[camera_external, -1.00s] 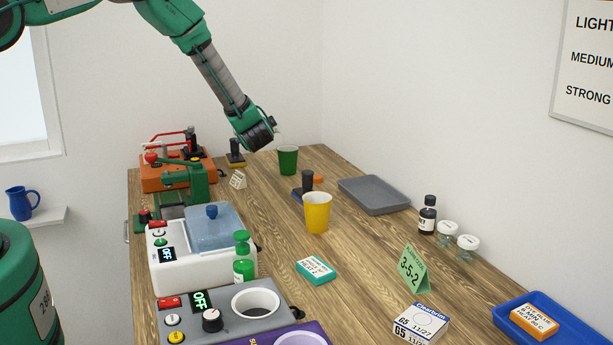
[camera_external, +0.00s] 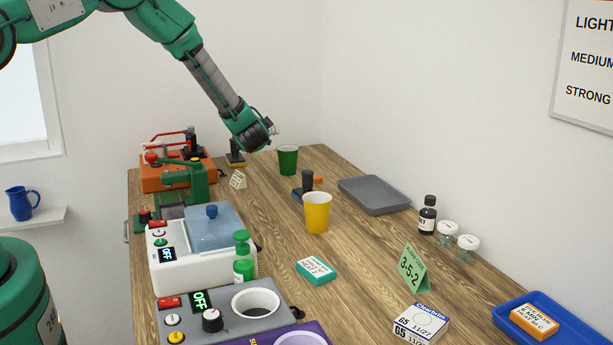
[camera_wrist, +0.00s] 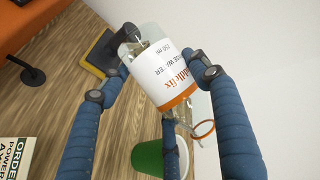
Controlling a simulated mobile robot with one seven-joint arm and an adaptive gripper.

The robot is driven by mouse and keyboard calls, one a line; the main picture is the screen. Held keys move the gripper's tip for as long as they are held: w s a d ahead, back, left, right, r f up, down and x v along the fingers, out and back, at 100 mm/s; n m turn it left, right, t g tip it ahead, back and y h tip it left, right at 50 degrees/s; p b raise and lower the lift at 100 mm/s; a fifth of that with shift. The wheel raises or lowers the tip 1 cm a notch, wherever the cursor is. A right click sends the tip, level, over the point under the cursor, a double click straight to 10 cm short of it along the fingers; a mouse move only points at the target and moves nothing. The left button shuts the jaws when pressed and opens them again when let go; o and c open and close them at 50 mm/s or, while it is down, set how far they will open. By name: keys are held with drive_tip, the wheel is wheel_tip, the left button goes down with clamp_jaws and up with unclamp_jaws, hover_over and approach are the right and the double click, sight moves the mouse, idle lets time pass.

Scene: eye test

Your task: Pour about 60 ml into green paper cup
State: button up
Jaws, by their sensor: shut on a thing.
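My gripper (camera_wrist: 160,66) has blue fingers closed around a clear bottle (camera_wrist: 172,84) with a white label and an orange band. In the external view the green cup (camera_external: 288,161) stands upright at the table's far end, just right of and below my gripper (camera_external: 271,134). The bottle is mostly hidden there.
A yellow cup (camera_external: 317,213) and a grey tray (camera_external: 374,194) stand nearer on the wooden table. A black stand (camera_external: 236,153) is left of the green cup. Machines line the left edge; a dark bottle (camera_external: 427,215) and jars are on the right.

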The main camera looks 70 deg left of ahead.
drive_tip(key=shift+f+b, duration=0.15)
drive_tip(key=shift+b, duration=0.2)
drive_tip(key=shift+s+f+b, duration=0.1)
drive_tip(key=shift+f+b, duration=0.15)
drive_tip(key=shift+b, duration=0.6)
drive_tip(key=shift+s+a+f+n+h+b, duration=0.1)
drive_tip(key=shift+f+n+h+b, duration=0.3)
drive_tip(key=shift+b, duration=0.6)
